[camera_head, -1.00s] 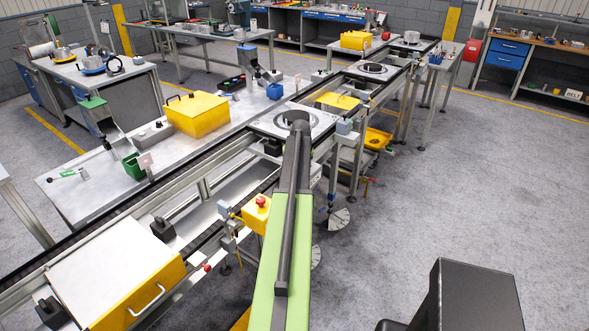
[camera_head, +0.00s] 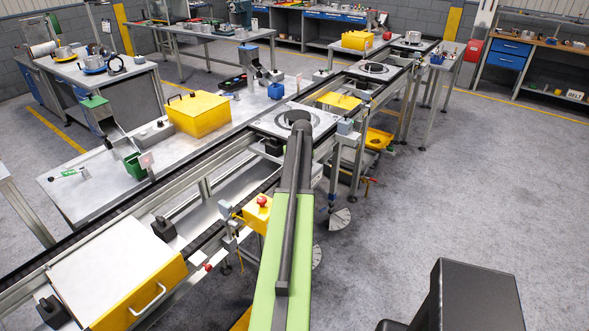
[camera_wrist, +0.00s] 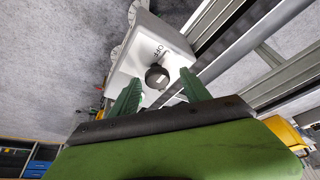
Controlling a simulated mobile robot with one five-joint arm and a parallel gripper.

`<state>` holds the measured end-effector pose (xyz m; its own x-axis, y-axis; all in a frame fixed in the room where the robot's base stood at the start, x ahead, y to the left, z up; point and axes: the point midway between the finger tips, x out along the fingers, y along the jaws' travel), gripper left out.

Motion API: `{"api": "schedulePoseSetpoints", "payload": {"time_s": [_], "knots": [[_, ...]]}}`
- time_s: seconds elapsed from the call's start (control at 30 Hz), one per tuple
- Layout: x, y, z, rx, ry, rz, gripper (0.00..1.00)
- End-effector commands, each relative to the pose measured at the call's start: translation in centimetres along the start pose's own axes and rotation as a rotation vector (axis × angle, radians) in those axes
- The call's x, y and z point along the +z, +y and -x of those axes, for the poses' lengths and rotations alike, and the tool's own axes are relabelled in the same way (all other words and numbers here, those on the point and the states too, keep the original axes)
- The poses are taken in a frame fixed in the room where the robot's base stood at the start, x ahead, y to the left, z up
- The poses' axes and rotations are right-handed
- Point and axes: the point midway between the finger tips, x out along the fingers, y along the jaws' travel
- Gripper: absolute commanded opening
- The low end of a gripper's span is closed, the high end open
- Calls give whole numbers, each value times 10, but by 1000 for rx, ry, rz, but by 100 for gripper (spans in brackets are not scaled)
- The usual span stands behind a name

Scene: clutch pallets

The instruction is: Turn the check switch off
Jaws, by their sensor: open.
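The check switch is a dark round knob (camera_wrist: 157,77) on a pale box (camera_wrist: 148,50) in the wrist view. The word OFF is printed on the box just beyond the knob. Which way the knob points is too small to tell. My gripper (camera_wrist: 161,77) is open, with one green finger on each side of the knob. I cannot tell whether the fingers touch it. In the head view my arm reaches over the conveyor's near side, and its far end hides the gripper and the knob.
The conveyor rail (camera_head: 98,214) runs diagonally beside my arm. A yellow box with a red button (camera_head: 262,202) is close to the arm's left. A yellow case (camera_head: 197,114) stands on the bench behind. Open grey floor (camera_head: 450,185) lies to the right.

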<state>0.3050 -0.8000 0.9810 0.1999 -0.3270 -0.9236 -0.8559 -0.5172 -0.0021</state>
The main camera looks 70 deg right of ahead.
Motion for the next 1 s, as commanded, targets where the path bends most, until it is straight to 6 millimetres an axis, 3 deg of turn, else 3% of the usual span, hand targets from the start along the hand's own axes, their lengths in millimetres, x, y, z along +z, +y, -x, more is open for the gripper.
{"api": "schedulePoseSetpoints", "payload": {"time_s": [0.27, 0.8, 1.0], "knots": [[-2, 0, 24, 1, 0, 0, 55], [-4, -2, 151, 0, 0, 0, 55], [-2, -2, 175, -1, 0, 0, 55]]}}
